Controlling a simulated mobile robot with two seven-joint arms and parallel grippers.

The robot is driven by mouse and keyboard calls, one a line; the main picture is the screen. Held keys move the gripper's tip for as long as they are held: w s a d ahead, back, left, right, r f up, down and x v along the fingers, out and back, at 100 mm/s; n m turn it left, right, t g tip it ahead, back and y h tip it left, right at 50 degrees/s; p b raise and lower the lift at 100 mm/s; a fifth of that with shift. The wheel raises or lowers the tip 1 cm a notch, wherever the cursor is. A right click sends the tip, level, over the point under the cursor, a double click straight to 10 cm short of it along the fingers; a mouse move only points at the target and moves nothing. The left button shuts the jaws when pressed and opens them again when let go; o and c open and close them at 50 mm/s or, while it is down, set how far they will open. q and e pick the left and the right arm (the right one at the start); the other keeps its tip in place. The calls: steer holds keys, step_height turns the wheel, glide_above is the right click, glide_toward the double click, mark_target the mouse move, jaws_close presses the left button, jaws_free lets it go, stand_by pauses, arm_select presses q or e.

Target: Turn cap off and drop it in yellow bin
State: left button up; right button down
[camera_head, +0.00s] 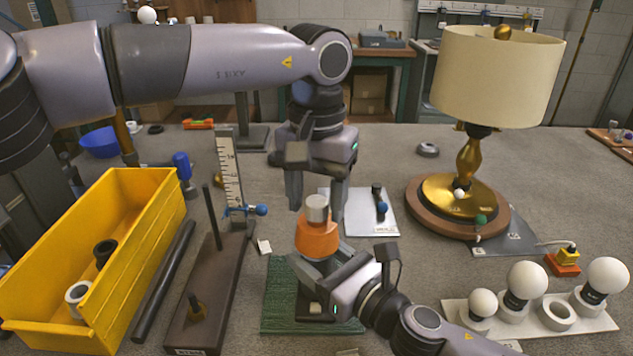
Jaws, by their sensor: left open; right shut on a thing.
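A grey cylindrical cap (317,206) sits on top of an upright orange part (317,240) in the middle of the table. My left gripper (317,200) comes from above, pointing down. It is open, with one finger on each side of the cap; contact cannot be told. My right gripper (322,285) comes from the lower right and is shut on the orange part's lower portion, which its body partly hides. The yellow bin (52,333) stands at the left and holds a dark ring-shaped part (104,252) and a pale one (78,297).
A dark rod (165,280) and a brown stand with an upright post (208,285) lie between bin and green mat (280,300). A lamp (468,190) stands at the right. A bulb tray (470,305) is at front right. A ruler (229,165) stands upright.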

steer(key=shift+f, duration=0.1)
arm_select(q)
jaws_close()
steer(key=shift+n, duration=0.3)
